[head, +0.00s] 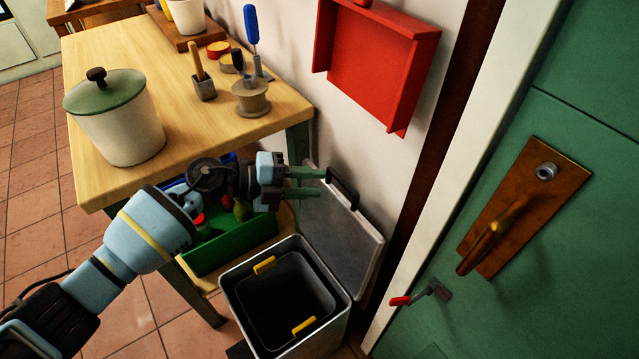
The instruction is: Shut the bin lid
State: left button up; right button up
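The grey bin (343,313) stands on the floor at the bottom centre, with a dark inner bucket with yellow grips inside. Its grey lid (345,240) is open, tipped up on the bin's right side toward the wall. A black handle (344,190) sits at the lid's upper edge. My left gripper (323,183) reaches in from the left above the bin. Its two green fingers are apart with a gap between them, and their tips are close to the handle. I cannot tell whether they touch it. My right gripper is not in view.
A wooden table (180,80) with a lidded pot (122,125) and tools stands at the left. A green crate (232,247) sits below it. A red tray (370,60) hangs on the wall. A green door (540,290) is at right.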

aim_at(342, 181)
pick_arm(q)
jog(key=shift+w+b+x, duration=0.2)
jog(key=shift+b+x, duration=0.25)
jog(key=shift+x, duration=3.2)
jog(key=shift+a, duration=0.1)
grip_shut()
